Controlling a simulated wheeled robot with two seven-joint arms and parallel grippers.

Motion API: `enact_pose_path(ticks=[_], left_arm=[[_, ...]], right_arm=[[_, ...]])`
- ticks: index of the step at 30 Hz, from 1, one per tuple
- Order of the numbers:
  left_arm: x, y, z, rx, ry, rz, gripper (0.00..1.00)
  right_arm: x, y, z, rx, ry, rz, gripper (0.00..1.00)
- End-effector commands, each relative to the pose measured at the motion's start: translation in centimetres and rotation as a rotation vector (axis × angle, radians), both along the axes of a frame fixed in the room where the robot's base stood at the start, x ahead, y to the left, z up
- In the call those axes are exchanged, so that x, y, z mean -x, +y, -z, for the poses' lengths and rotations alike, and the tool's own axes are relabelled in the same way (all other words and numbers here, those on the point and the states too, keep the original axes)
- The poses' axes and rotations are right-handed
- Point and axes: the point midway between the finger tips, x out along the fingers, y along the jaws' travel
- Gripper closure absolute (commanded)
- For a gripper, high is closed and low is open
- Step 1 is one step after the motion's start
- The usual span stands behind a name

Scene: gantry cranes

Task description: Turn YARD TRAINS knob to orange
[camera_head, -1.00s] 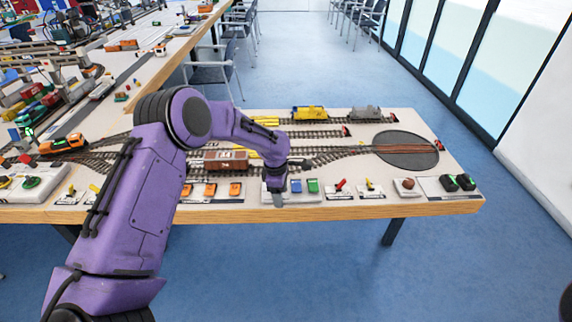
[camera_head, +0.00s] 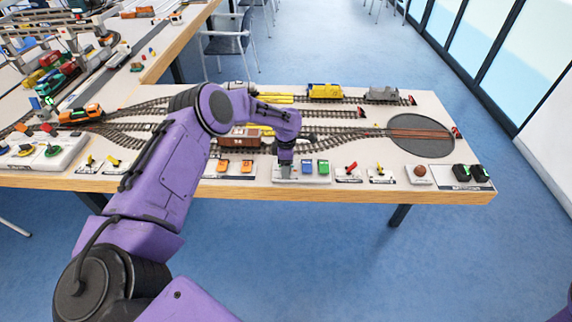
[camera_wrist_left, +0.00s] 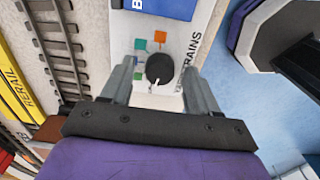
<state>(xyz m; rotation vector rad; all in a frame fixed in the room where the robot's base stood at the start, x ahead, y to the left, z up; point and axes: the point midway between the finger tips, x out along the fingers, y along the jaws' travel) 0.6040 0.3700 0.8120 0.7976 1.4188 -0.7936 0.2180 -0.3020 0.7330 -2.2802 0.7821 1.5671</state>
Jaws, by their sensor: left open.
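The YARD TRAINS panel (camera_wrist_left: 178,22) is a white plate with a round black knob (camera_wrist_left: 159,68). The lettering is partly covered, with "TRAINS" readable. I cannot tell which way the knob points. My left gripper (camera_wrist_left: 158,75) is open, its fingers on either side of the knob in the wrist view; contact is not clear. In the head view my left gripper (camera_head: 285,169) is over the panel's left end and hides the knob. My right gripper is not in view.
Small red (camera_head: 351,168) and yellow (camera_head: 380,170) levers stand farther right. A brown wagon (camera_head: 238,139) stands on track behind. Floor in front of the table is clear.

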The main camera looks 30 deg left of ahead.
Motion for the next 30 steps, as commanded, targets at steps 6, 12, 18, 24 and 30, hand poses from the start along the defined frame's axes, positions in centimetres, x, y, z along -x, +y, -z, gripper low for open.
enact_pose_path(ticks=[6, 12, 18, 24, 30], left_arm=[[0.00, -0.01, -0.01, 0.000, 0.000, 0.000, 0.76], [-0.01, -0.02, -0.03, 0.001, -0.001, 0.001, 0.96], [-0.03, -0.04, -0.06, 0.001, 0.000, 0.033, 0.96], [-0.07, 0.01, -0.05, -0.001, -0.002, 0.136, 0.96], [-0.07, 0.01, -0.02, -0.001, 0.000, 0.306, 0.96]], right_arm=[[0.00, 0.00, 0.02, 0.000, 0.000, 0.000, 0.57], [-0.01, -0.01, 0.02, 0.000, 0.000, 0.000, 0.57], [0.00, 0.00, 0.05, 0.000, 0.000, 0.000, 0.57], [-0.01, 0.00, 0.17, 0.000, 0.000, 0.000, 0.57], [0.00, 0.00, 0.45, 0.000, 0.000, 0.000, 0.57]])
